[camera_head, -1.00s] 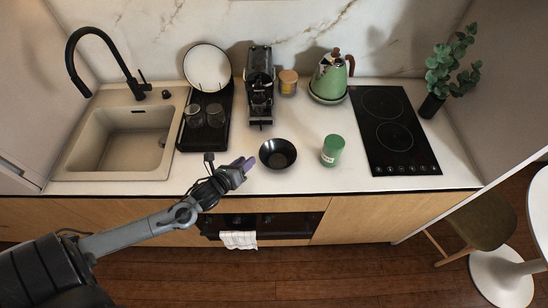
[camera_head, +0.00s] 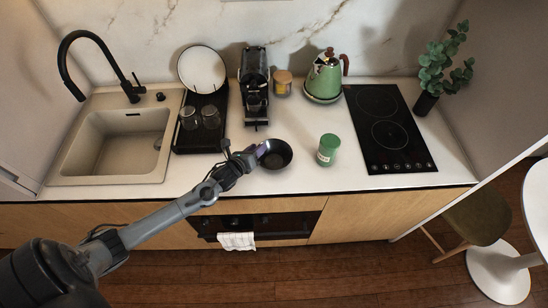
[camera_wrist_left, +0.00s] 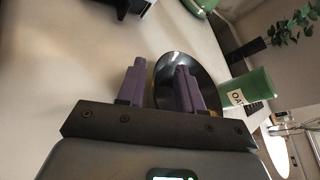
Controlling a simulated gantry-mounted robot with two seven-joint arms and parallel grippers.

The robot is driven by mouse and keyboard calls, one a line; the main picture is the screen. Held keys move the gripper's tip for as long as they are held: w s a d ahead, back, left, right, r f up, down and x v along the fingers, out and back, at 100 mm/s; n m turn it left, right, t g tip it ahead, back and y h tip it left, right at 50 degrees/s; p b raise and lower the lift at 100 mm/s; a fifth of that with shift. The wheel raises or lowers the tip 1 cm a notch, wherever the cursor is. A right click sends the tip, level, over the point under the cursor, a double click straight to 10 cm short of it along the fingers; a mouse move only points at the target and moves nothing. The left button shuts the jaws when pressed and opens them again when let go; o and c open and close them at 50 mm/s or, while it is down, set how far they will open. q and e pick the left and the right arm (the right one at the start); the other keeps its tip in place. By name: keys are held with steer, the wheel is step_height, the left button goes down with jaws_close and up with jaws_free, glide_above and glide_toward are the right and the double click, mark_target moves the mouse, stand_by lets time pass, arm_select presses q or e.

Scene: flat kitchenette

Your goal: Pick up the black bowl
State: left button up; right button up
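The black bowl (camera_head: 277,155) stands upright on the white counter, near its front edge. My left gripper (camera_head: 261,150) is at the bowl's left rim in the head view. In the left wrist view the two purple fingers of my left gripper (camera_wrist_left: 160,88) stand apart. One finger is outside the bowl (camera_wrist_left: 203,75) on its left, and the other overlaps the bowl's inside. The rim lies between the fingers, and I cannot see them pressing on it. My right gripper is not in view.
A green jar (camera_head: 327,150) stands just right of the bowl. Behind are a coffee machine (camera_head: 254,85), a small jar (camera_head: 283,82) and a green kettle (camera_head: 324,78). A black tray (camera_head: 188,140) with glasses is at left, beside the sink (camera_head: 110,145). The cooktop (camera_head: 390,130) is at right.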

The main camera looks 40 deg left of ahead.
arm_select(q)
steer(key=shift+w+f, duration=0.25)
steer(key=shift+w, duration=0.25)
steer(key=shift+a, duration=0.1)
steer(key=shift+c, duration=0.3)
jaws_close()
steer(key=shift+r, duration=0.15)
